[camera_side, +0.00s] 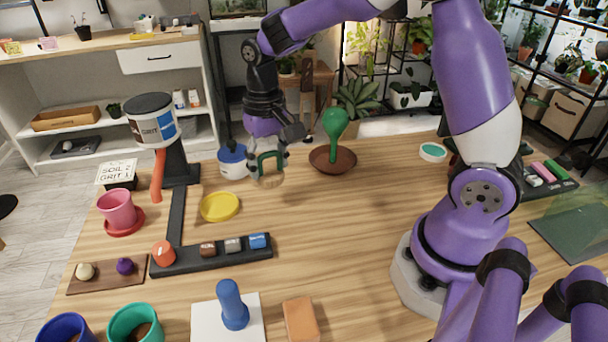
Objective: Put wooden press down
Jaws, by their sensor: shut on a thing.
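The wooden press (271,182) has a round pale wood base and a green arched handle (269,157). My gripper (267,164) is shut on it from above, with the fingers at the handle. The press is held roughly upright at the back middle of the table, between a blue-lidded white pot and a brown bowl. Its base is at or just above the tabletop (330,230); I cannot tell whether it touches. The fingers hide part of the handle.
The brown bowl (345,165) with a green scoop (335,123) is on the right. A yellow disc (220,207) lies front left, near a dark block rack (205,259). The table's middle is clear.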

